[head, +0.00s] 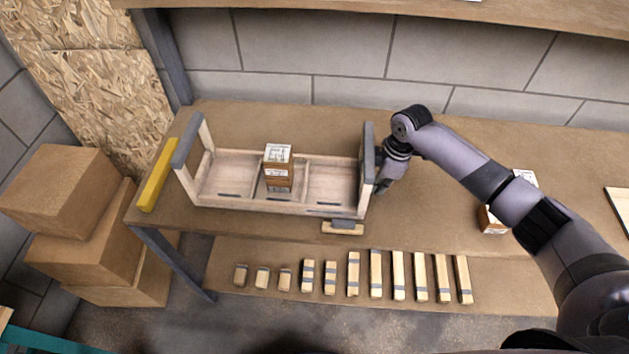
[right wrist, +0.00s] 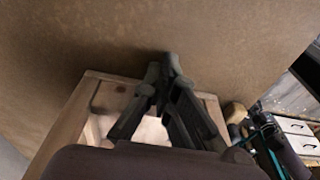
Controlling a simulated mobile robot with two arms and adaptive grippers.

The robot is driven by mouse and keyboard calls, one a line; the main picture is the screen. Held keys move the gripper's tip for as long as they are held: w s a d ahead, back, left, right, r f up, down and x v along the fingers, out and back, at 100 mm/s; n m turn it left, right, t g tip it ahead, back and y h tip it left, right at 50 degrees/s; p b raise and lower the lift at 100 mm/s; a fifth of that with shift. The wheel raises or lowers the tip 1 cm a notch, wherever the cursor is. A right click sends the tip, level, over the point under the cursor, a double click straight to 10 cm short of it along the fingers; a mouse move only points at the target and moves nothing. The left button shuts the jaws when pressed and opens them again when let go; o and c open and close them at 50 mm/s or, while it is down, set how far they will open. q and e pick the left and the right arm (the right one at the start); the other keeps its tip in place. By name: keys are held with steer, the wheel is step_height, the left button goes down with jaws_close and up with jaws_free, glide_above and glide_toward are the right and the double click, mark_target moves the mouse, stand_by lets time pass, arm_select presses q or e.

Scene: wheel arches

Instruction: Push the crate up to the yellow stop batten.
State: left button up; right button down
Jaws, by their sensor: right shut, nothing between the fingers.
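The crate (head: 262,208) is a long, low, pale wood frame with dividers and a raised grey-topped end at each side. It stands on the workbench. The yellow stop batten (head: 157,175) lies at the bench's left edge, with a strip of bare bench between it and the crate's left end. My right gripper (head: 382,187) is beside the outer face of the crate's right end, pointing down; I cannot tell whether it touches. Its shut, empty fingers show in the right wrist view (right wrist: 168,70). My left gripper is not in view.
A small labelled carton (head: 278,165) sits in the crate's middle compartment. Another carton (head: 490,222) stands on the bench at right, partly behind my arm. Several wood blocks (head: 375,275) line the lower shelf. Brown boxes (head: 70,215) are stacked left of the bench.

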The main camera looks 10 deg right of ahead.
mark_target(336, 187)
steer(key=shift+w+a, duration=0.2)
steer(key=shift+a, duration=0.6)
steer(key=shift+w+a, duration=0.15)
steer(key=shift+a, duration=0.6)
steer(key=shift+w+a, duration=0.2)
steer(key=shift+a, duration=0.6)
steer(key=shift+w+a, duration=0.2)
steer(key=shift+a, duration=0.65)
steer(key=shift+w+a, duration=0.25)
steer(key=shift+a, duration=0.6)
steer(key=shift+w+a, duration=0.2)
steer(key=shift+a, duration=0.65)
steer(key=shift+s+d+r+p, duration=0.1)
steer(key=shift+d+r+p, duration=0.4)
steer(key=shift+p, duration=0.25)
steer(key=d+p, duration=0.1)
steer(key=d+r+p, duration=0.1)
steer(key=s+d+r+p, duration=0.1)
steer(key=d, duration=0.1)
steer(key=shift+r+p, duration=0.1)
steer(key=shift+p, duration=0.2)
